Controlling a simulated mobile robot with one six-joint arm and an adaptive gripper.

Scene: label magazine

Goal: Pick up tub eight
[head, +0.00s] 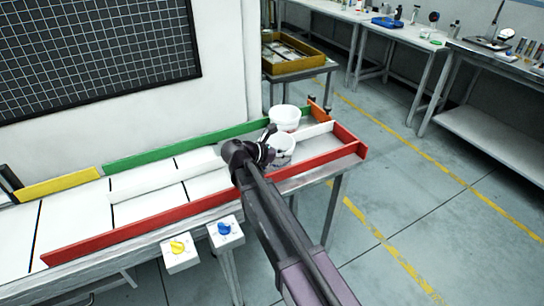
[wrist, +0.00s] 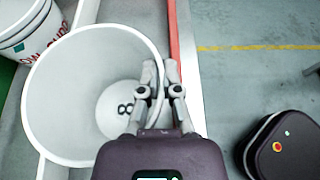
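Tub eight (wrist: 85,85) is a white open tub with a dark 8 on its inside bottom, filling the left half of the wrist view. In the head view the tub (head: 283,148) is partly hidden behind my gripper (head: 264,146), at the right end of the bench. In the wrist view my gripper (wrist: 160,78) straddles the tub's right wall. One finger is inside and one outside, close together and apparently shut on the rim. I cannot tell whether the tub's base touches the bench.
A second white tub (head: 285,117) stands just behind; it shows at the upper left of the wrist view (wrist: 25,30) with red lettering. Red rails (head: 130,234), a green rail (head: 180,147) and white dividers (head: 165,181) bound the lanes. Open floor lies to the right.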

